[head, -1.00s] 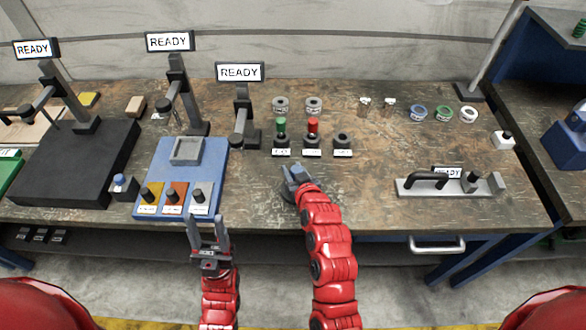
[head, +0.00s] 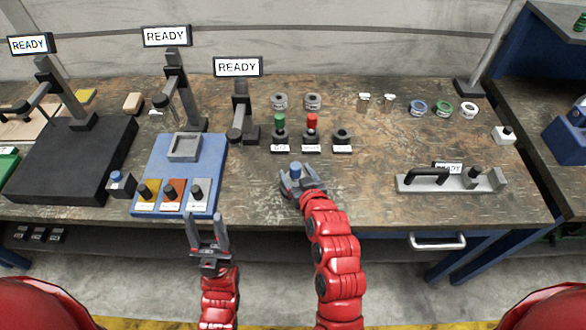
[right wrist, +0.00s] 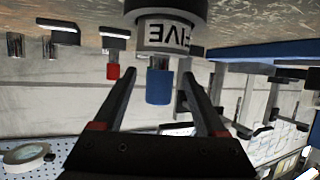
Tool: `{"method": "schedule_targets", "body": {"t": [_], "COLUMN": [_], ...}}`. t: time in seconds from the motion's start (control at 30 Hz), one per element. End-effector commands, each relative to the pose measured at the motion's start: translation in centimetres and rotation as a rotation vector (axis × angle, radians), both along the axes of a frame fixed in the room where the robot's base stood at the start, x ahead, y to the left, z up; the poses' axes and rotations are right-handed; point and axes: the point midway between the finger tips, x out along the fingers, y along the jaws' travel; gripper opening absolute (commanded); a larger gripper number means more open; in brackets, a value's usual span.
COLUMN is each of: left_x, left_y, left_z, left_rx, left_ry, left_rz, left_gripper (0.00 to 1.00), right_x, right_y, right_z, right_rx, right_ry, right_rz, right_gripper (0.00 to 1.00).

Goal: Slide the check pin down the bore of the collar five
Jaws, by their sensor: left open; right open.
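The check pin shows as a blue grip (right wrist: 159,86) in the right wrist view, which is upside down, and as a blue spot (head: 295,171) in the head view. It stands in line with the grey collar marked FIVE (right wrist: 165,35), close against its face. The collar sits on a dark round base on the bench. My right gripper (head: 298,176) is open, its fingers apart on either side of the blue grip. My left gripper (head: 207,229) is open and empty at the bench's front edge.
Green (head: 279,122) and red (head: 312,122) pins stand in holders beside an empty holder (head: 342,135). Two grey collars (head: 280,101) lie behind. A blue fixture (head: 215,145) is at left, and a grey bar fixture (head: 430,186) at right.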

Motion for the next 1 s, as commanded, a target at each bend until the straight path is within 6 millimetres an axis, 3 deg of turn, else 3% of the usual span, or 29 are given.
{"method": "schedule_targets", "body": {"t": [0.23,0.3,0.6,0.8,1.0], "left_x": [0.0,0.0,0.0,0.0,0.0], "left_y": [0.0,0.0,0.0,0.0,0.0], "left_z": [-1.2,1.8,6.8,8.1,8.1], "left_rx": [0.0,0.0,0.0,0.0,0.0], "left_ry": [0.0,0.0,0.0,0.0,0.0], "left_rz": [0.0,0.0,0.0,0.0,0.0], "left_gripper": [0.5,0.5,0.5,0.5,0.5], "right_x": [-4.2,-5.5,-9.8,-11.3,-11.6], "right_y": [-1.4,-1.9,-3.3,-3.8,-3.9], "right_z": [1.5,3.1,4.8,5.0,5.0], "right_rx": [0.0,-0.004,-0.003,-0.002,0.001], "right_ry": [0.0,0.008,0.008,0.006,0.001], "right_rz": [0.001,0.0,0.0,0.001,0.001], "right_gripper": [0.74,0.74,0.74,0.74,0.74]}}
